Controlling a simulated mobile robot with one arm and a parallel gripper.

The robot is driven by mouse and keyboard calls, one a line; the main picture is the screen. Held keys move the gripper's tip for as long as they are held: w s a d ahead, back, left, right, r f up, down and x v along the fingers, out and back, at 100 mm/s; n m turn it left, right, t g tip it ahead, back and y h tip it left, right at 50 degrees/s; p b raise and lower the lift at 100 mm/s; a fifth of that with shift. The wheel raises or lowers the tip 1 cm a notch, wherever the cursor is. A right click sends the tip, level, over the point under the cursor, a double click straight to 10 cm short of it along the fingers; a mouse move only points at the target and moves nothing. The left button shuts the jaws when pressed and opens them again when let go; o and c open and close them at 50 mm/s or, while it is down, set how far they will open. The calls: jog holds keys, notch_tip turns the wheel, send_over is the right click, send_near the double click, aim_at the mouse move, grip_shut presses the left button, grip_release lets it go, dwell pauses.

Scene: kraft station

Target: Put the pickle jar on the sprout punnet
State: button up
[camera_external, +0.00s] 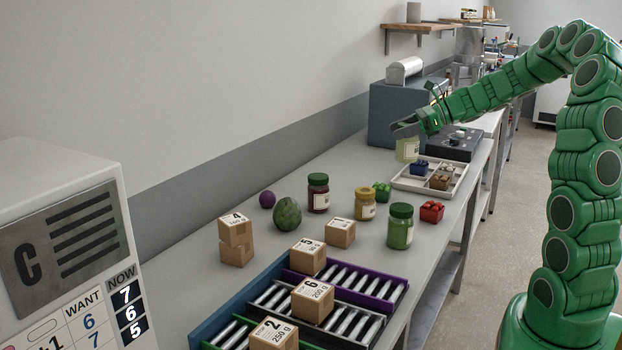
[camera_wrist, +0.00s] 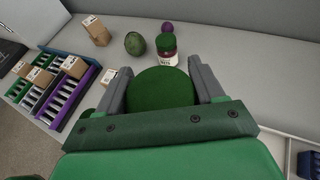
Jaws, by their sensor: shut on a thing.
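My gripper (camera_external: 408,130) is shut on a pale green jar with a light label, which looks like the pickle jar (camera_external: 407,152). In the wrist view its round dark green lid (camera_wrist: 160,88) sits between the two grey fingers. The jar is upright near the back of the grey tray; I cannot tell whether its base touches anything. A small green punnet (camera_external: 382,191), which looks like the sprout punnet, stands on the bench in front of the tray, apart from the jar. The punnet's top looks uncovered; the held jar seems to hide it in the wrist view.
Around the punnet stand a mustard jar (camera_external: 365,206), a darker green jar (camera_external: 400,230), a red jar (camera_external: 318,196) and a red punnet (camera_external: 431,211). The tray (camera_external: 403,182) holds blue and brown punnets. Cartons and roller racks fill the near bench.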

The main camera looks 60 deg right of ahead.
jog(key=shift+w+d+f, duration=0.85)
jog(key=shift+w+f, duration=0.6)
jog(key=shift+f, duration=0.4)
jog(key=shift+w+d+f, duration=0.85)
jog(key=shift+w+f, duration=0.6)
jog(key=shift+f, duration=0.45)
jog(key=shift+w+d+f, duration=0.85)
jog(key=shift+w+f, duration=0.6)
jog(key=shift+f, duration=0.4)
jog(key=shift+f, duration=0.1)
jog(key=o, duration=1.4)
jog(key=shift+o, duration=0.2)
jog(key=shift+s+d+r, duration=0.2)
jog(key=shift+s+r, duration=0.05)
jog(key=shift+s, duration=0.05)
jog(key=v, duration=1.1)
